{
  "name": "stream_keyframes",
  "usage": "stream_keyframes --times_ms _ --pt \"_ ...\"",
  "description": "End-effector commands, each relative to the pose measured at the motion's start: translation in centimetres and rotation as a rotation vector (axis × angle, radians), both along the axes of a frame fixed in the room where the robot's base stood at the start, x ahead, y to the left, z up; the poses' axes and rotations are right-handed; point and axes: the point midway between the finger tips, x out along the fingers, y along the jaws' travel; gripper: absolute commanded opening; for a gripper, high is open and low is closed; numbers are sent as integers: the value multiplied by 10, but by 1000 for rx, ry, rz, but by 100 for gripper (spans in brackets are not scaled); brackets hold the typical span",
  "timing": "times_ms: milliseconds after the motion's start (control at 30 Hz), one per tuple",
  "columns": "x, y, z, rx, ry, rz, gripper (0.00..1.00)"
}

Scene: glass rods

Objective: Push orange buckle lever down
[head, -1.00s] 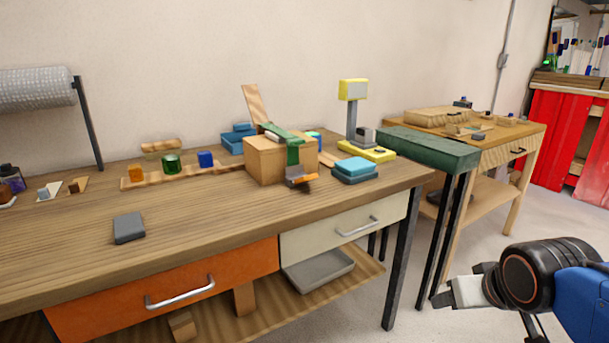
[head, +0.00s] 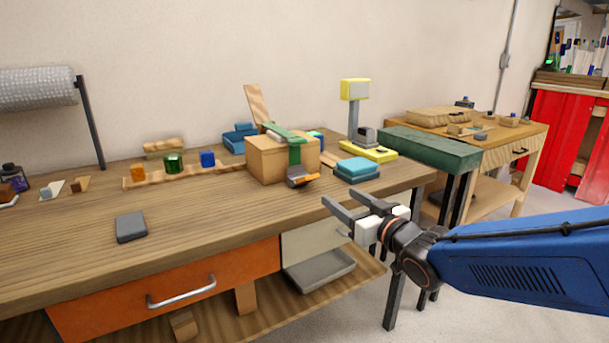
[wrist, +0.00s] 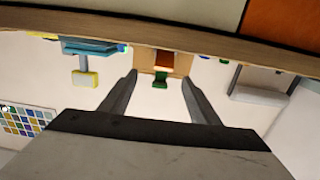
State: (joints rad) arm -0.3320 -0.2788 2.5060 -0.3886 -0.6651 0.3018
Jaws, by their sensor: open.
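A light wooden box (head: 268,163) stands on the workbench with a green strap (head: 294,153) over its top and front. A grey buckle (head: 296,176) with an orange lever (head: 309,178) sits low at the box's front; the lever sticks out to the right. My gripper (head: 338,198) is open and empty, in front of the bench's front edge, right of and lower in the picture than the buckle. It is apart from the lever. In the wrist view, the box (wrist: 178,63) and strap (wrist: 160,78) appear upside down between the two fingers; the lever is too small to tell there.
A blue stacked block (head: 357,168) and a yellow scale-like stand (head: 372,153) are right of the box. Coloured jars on a wooden rack (head: 190,175) are left of it. A grey block (head: 131,227) lies near the front. The bench top (head: 215,208) between is clear.

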Motion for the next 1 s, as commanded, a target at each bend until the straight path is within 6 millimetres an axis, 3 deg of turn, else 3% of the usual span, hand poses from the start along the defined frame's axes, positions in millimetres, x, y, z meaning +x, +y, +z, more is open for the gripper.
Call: stream_keyframes --times_ms 367,1000 --pt "16 21 4 19 -21 29 56" --pt "96 74 3 18 -21 27 56"
